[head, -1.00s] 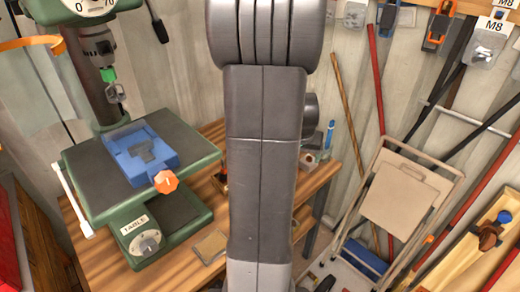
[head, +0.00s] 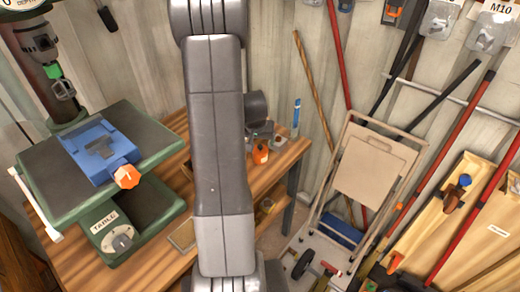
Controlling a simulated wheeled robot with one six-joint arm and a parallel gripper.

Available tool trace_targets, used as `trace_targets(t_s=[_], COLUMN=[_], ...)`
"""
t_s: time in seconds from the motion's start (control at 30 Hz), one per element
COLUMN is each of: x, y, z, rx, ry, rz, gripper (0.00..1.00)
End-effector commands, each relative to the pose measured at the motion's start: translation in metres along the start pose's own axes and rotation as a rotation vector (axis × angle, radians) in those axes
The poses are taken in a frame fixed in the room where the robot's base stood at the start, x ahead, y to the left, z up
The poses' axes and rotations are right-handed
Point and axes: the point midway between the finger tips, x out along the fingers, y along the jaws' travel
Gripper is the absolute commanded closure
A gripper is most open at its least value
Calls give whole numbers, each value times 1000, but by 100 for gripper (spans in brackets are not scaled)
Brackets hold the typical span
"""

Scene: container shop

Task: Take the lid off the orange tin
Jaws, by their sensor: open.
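A small orange tin (head: 261,155) stands on the wooden bench just right of my arm in the head view. Its top is partly covered by a dark and grey shape, so its lid does not show clearly. My gripper (head: 262,134) shows small and partly hidden below the dark wrist, right above the tin. Its jaws are open. Whether they touch the tin or are around its lid I cannot tell.
A green drill press with a blue vise (head: 98,150) stands on the bench (head: 160,262) at left. A blue-capped bottle (head: 296,117) stands at the bench's back right. A beige folding step (head: 373,170) and leaning poles are at right.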

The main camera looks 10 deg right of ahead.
Motion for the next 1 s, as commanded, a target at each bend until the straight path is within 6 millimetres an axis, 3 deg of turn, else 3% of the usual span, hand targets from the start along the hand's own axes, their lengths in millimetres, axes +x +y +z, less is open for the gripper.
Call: trace_targets(t_s=[0.5,0.8,0.83,1.0], x=[48,52,52,52], y=[6,6,6,6], z=[3,3,3,3], rx=[0,0,0,0], ry=[0,1,1,1], rz=[0,-1,-1,0], gripper=[20,20,22,55])
